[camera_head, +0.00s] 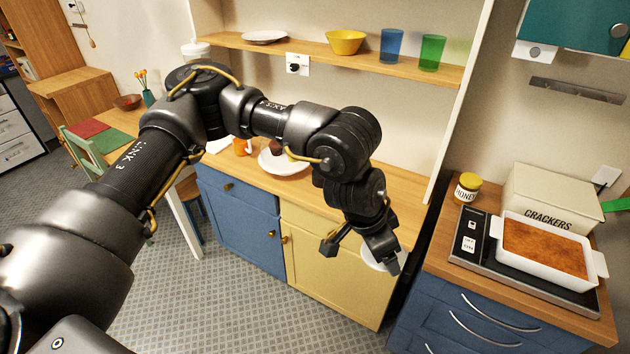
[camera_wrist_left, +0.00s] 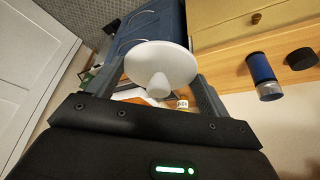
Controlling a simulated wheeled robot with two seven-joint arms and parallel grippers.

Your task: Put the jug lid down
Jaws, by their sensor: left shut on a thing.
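The jug lid is a round white disc with a knob (camera_wrist_left: 160,66). In the wrist view it sits between the two fingers of my left gripper, knob towards the camera. In the head view my left gripper (camera_head: 366,250) is shut on the lid (camera_head: 374,262), in front of the yellow cupboard's right side and below counter height. Part of the lid is hidden behind the gripper. I cannot make out a jug for certain. My right gripper is in neither view.
The wooden counter (camera_head: 405,196) carries a white plate (camera_head: 283,163). The right-hand counter holds a honey jar (camera_head: 467,188), a crackers box (camera_head: 553,198) and a filled baking dish (camera_head: 543,249) on a dark appliance. A shelf (camera_head: 300,47) hangs above. Floor shows in front of the cupboards.

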